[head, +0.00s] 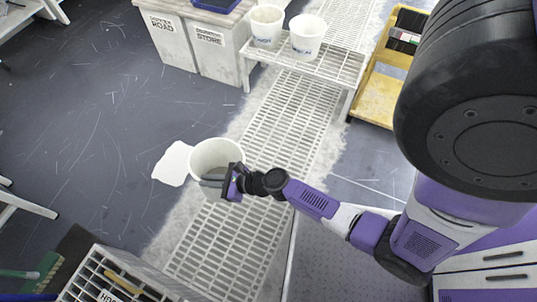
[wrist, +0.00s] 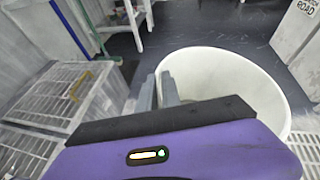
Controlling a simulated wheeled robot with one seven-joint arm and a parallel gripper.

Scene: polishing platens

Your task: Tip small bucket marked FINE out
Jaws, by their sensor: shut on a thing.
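A white bucket (head: 208,152) is at my gripper (head: 229,181), above the left edge of the floor grating. The gripper is shut on the bucket's near rim. In the wrist view the bucket (wrist: 235,62) fills the right middle, and the fingers (wrist: 166,88) meet its left wall. Its inside looks pale, with a grey area low down in the head view; I cannot tell whether it holds anything. Its marking is hidden. A white patch (head: 172,163) lies on the dark floor just left of the bucket. I cannot tell how far the bucket is tilted.
Two white buckets (head: 267,25) (head: 307,35) with blue lettering, too small to read, stand on a slatted bench (head: 325,66). The grating (head: 290,120) runs up the middle. A yellow cart (head: 378,93) stands right, a crate (head: 100,275) front left.

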